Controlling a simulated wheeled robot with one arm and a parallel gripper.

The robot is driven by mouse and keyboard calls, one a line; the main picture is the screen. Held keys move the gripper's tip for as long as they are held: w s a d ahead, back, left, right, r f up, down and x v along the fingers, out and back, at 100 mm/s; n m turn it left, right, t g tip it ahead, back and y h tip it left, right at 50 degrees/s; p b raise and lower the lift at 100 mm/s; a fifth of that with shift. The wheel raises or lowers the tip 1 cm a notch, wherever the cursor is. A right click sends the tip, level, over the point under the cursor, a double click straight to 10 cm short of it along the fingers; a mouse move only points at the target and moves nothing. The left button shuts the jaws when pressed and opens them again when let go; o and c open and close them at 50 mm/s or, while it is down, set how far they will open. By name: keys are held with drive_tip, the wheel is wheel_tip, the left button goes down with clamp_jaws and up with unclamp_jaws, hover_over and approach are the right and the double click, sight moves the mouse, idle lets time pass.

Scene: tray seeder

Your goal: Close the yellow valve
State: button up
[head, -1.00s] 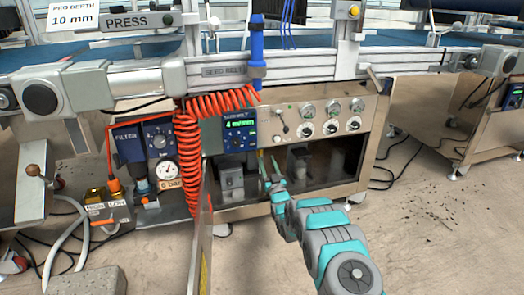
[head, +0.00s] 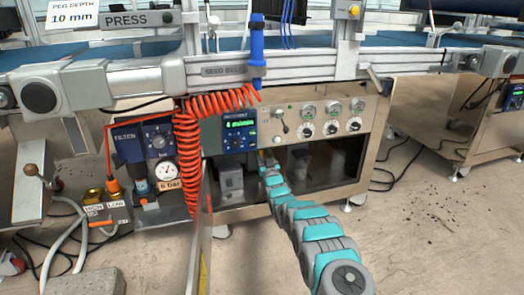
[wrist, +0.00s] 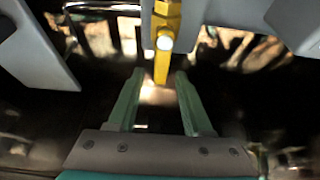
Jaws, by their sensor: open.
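A yellow bar-shaped part with a pale round end, which looks like the yellow valve (wrist: 163,62), shows at the top middle of the wrist view. It runs down, and its lower end lies between the tips of my gripper (wrist: 160,76). The two green fingers are apart, one on each side of it, and do not visibly grip it. In the head view my gripper (head: 266,162) reaches into the dark lower bay of the machine, under the control panel. The valve is not clear in that view.
Grey blocks flank the fingers in the wrist view. In the head view, a coiled red hose (head: 188,150) hangs left of my arm, and a thin upright panel (head: 203,235) stands near it. A gauge panel (head: 325,115) is above the bay.

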clamp_jaws()
idle(0.5)
